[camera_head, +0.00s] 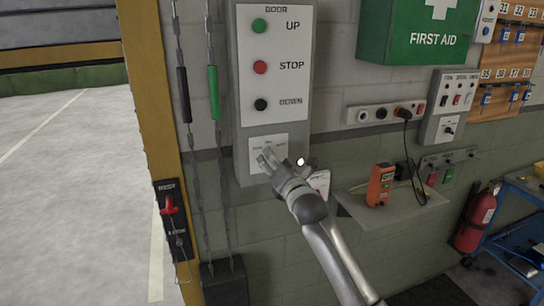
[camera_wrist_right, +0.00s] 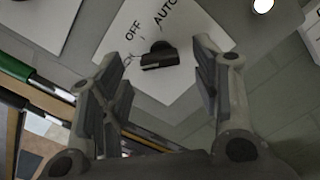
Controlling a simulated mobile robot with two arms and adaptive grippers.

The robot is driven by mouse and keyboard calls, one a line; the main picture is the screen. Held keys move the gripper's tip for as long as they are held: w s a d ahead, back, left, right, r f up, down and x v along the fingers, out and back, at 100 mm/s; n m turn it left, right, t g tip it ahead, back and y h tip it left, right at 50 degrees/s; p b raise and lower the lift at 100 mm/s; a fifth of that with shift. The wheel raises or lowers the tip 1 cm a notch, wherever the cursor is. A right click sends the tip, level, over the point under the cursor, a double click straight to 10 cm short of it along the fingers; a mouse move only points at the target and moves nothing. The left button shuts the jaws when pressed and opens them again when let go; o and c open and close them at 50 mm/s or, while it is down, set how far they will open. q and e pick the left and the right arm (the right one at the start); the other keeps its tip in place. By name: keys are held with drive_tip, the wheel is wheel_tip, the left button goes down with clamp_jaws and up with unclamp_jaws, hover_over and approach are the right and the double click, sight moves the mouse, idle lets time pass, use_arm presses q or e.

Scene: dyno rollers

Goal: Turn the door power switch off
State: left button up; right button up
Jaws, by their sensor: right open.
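The door control box (camera_head: 244,120) hangs on the wall, with a small white switch plate (camera_head: 270,141) at its lower end. In the right wrist view the plate (camera_wrist_right: 118,38) reads OFF and AUTO, with a third label partly hidden that seems to be ON. A black rotary knob (camera_wrist_right: 162,56) sits at its middle, its bar lying nearly level across the picture. My right gripper (camera_head: 268,158) is open in front of the plate. In the wrist view its fingers (camera_wrist_right: 157,75) stand apart on either side of the knob, not visibly touching it. My left gripper is out of view.
UP, STOP and DOWN buttons (camera_head: 260,67) sit above the plate. Chains (camera_head: 197,130) hang to the left, beside a yellow door post (camera_head: 150,70). A small shelf (camera_head: 400,211) with an orange device (camera_head: 381,184) is right of my arm. A fire extinguisher (camera_head: 476,218) hangs farther right.

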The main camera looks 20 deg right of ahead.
drive_tip(key=shift+w, duration=1.35)
drive_tip(key=c, duration=1)
drive_tip(key=shift+m+p, duration=0.35)
drive_tip(key=shift+m, duration=0.05)
drive_tip(key=m, duration=0.8)
drive_tip(key=shift+m+p, duration=0.4)
